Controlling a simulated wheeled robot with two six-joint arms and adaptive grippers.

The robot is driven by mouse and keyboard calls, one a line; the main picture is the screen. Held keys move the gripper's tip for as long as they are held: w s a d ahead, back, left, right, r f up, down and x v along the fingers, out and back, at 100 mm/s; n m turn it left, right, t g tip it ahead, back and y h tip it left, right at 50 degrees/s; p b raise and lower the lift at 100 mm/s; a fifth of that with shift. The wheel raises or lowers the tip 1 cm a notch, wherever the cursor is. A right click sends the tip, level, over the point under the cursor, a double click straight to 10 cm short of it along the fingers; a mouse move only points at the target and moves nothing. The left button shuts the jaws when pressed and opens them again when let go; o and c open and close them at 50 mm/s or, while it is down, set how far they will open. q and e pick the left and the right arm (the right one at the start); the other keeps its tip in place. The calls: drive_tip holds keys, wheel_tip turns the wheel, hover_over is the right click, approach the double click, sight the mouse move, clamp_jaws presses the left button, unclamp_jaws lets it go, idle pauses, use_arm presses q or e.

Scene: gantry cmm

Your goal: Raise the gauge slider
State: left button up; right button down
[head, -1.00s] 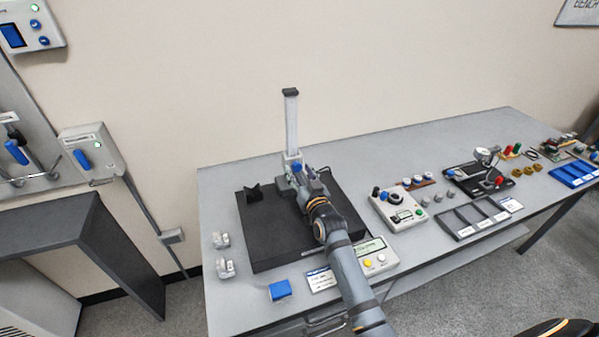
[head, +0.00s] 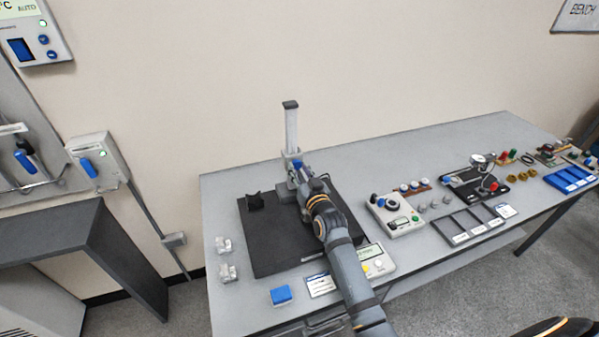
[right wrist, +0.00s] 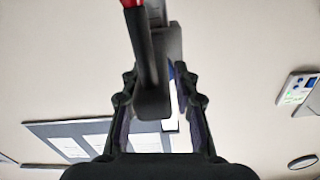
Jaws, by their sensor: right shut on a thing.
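The height gauge stands upright on the black plate (head: 262,235), with its pale column (head: 291,130) capped in black. Its slider (head: 292,161), grey with a blue part, sits on the lower half of the column. My right gripper (head: 304,176) is at the slider, shut on it; the arm hides part of the gauge's lower front. In the right wrist view, the two fingers of my right gripper (right wrist: 155,112) stand on either side of a dark grey piece (right wrist: 154,98), with a red tip above it. My left gripper is out of view.
A black V-shaped block (head: 255,201) stands on the plate, left of the gauge. A yellow-buttoned display box (head: 377,262) is close to my right arm. The wall is behind.

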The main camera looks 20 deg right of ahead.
sight(300, 175)
wheel_tip(300, 175, up, 8)
drive_tip(key=p, duration=0.4)
drive_tip(key=shift+f, duration=0.55)
drive_tip(key=c, duration=1)
unclamp_jaws()
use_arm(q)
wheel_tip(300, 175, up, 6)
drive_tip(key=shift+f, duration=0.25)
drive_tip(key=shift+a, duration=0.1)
use_arm(e)
drive_tip(key=shift+s+f, duration=0.1)
drive_tip(key=shift+s, duration=0.1)
drive_tip(key=s, duration=1.1)
drive_tip(key=shift+s+d, duration=0.2)
drive_tip(key=shift+s, duration=0.1)
